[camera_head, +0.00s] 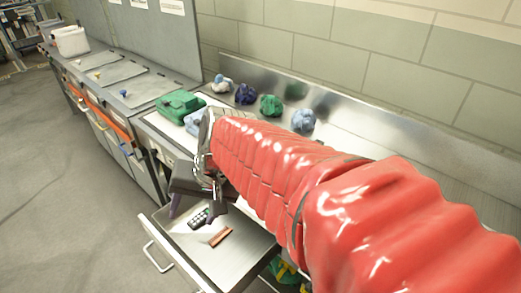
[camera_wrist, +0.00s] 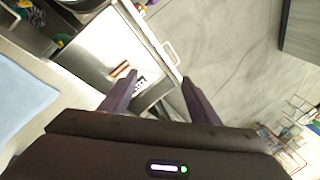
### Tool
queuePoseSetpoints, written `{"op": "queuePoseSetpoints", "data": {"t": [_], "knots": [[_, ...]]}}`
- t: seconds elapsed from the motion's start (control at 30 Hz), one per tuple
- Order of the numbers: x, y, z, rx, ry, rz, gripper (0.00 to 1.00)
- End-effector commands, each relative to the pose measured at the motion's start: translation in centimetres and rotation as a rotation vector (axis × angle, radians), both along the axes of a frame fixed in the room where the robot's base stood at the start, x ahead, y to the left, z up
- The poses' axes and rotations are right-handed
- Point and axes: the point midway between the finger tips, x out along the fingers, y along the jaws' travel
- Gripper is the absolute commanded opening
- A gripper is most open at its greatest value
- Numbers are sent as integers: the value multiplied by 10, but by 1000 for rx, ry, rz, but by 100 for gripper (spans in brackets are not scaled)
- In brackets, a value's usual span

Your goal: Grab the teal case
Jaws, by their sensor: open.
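My gripper (camera_wrist: 160,79) is open and empty, its dark purple fingers spread and pointing down over the open drawer. In the head view my gripper (camera_head: 193,208) hangs in front of the counter. No case shows a clear teal. The closest in colour is a green bag-like case (camera_head: 180,104) on the counter, left of and behind my gripper; I cannot tell if it is the teal one. A light blue item (camera_head: 193,123) lies beside it, partly hidden by my arm.
The open metal drawer (camera_head: 242,259) holds a dark keypad-like object (camera_head: 199,218) and a reddish-brown bar (camera_head: 220,236). Crumpled bundles stand along the back: white-blue (camera_head: 222,84), navy (camera_head: 245,94), green (camera_head: 270,105), light blue (camera_head: 303,120). Floor to the left is clear.

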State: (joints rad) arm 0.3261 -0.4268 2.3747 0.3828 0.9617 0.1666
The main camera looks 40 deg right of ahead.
Motion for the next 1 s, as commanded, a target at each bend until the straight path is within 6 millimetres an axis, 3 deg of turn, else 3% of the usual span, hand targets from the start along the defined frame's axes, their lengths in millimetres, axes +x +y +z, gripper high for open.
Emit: {"op": "queuePoseSetpoints", "data": {"t": [0.27,0.47,0.73,1.0], "knots": [[40,-46,-16,298,82,-379,56],[66,-92,-27,518,114,-648,56],[90,-177,-46,827,119,-1011,56],[90,-283,-71,1152,74,-1358,56]]}}
